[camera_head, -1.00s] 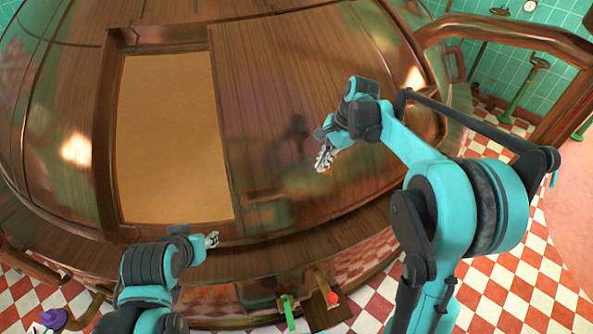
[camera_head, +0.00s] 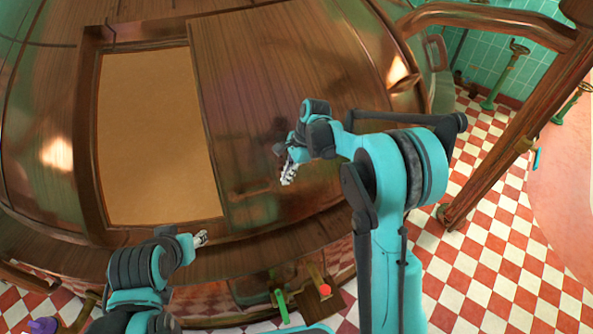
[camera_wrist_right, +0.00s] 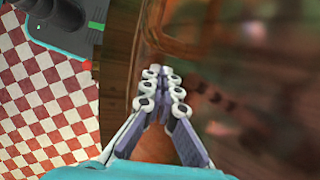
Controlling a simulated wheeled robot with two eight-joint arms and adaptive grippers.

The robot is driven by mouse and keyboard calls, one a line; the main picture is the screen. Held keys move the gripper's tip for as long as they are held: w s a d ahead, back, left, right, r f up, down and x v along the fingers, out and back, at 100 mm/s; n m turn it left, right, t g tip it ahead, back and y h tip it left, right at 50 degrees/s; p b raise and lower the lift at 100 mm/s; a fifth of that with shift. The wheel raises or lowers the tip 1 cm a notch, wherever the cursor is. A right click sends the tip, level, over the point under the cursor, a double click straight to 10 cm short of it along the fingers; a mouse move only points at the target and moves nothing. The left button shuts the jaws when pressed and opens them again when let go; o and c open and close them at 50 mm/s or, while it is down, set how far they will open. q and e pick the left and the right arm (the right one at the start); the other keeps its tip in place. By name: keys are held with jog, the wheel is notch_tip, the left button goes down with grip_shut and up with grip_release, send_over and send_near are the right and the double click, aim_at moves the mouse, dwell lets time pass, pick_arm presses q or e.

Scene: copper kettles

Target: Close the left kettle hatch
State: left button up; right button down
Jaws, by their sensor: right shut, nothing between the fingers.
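The large copper kettle (camera_head: 45,100) fills the left and middle of the head view. Its hatch stands open: a tall opening (camera_head: 155,140) shows a plain tan inside. The brown sliding hatch panel (camera_head: 250,80) lies to the right of the opening. A recessed handle frame (camera_head: 250,190) is low on the panel; a copper-edged frame also shows in the right wrist view (camera_wrist_right: 190,45). My right gripper (camera_head: 288,174) is shut and empty, in front of the panel, right of the handle. Contact is not clear. My left gripper (camera_head: 201,239) is below the opening near the ledge; its fingers are too small to read.
A wooden ledge (camera_head: 240,255) curves below the hatch. A green lever (camera_head: 281,305) and a red knob (camera_head: 325,290) stick out under it. A wooden post and rail (camera_head: 490,180) stand at right. The checkered floor (camera_head: 470,255) is open between.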

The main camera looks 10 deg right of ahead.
jog(key=shift+s+a, duration=0.1)
jog(key=shift+a, duration=0.45)
